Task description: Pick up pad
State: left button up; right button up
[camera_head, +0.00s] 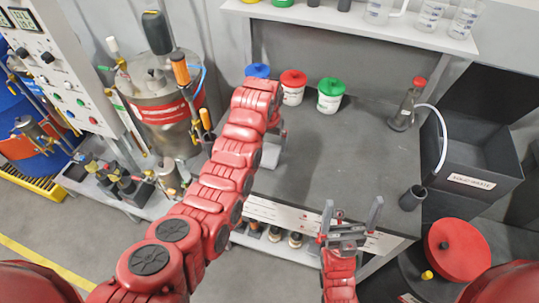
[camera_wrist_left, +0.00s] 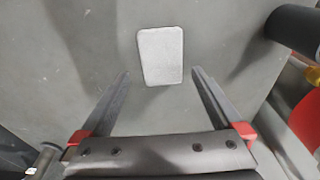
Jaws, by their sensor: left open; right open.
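The pad (camera_wrist_left: 161,56) is a pale grey, rounded rectangle lying flat on the grey bench top in the left wrist view. My left gripper (camera_wrist_left: 160,72) is open, with its two dark fingers apart and the pad's near part between the tip lines; contact is not visible. In the head view a pale patch that looks like the pad (camera_head: 270,155) shows beside my left forearm, which hides most of the left gripper. My right gripper (camera_head: 352,206) is open and empty at the bench's front edge, fingers pointing up in the picture.
Lidded tubs, red (camera_head: 293,87) and green (camera_head: 330,95), stand at the bench back with a blue lid beside them. A flask (camera_head: 406,105), a dark cup (camera_head: 412,197) and a black bin (camera_head: 470,160) are right. The bench middle is clear.

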aim_at(270, 154)
pick_arm(q)
jog(key=shift+f+p, duration=0.4)
jog(key=shift+p, duration=0.1)
jog(key=f, duration=0.1)
jog(key=f+p, duration=0.1)
jog(key=f, duration=0.1)
jog(key=shift+w+a, duration=0.1)
jog(key=shift+w, duration=0.15)
jog(key=shift+w+f+p, duration=0.1)
jog(key=shift+f+p, duration=0.3)
jog(key=shift+f, duration=0.4)
jog(key=c, duration=1.3)
jog(key=shift+o, duration=0.2)
jog(key=shift+r, duration=0.15)
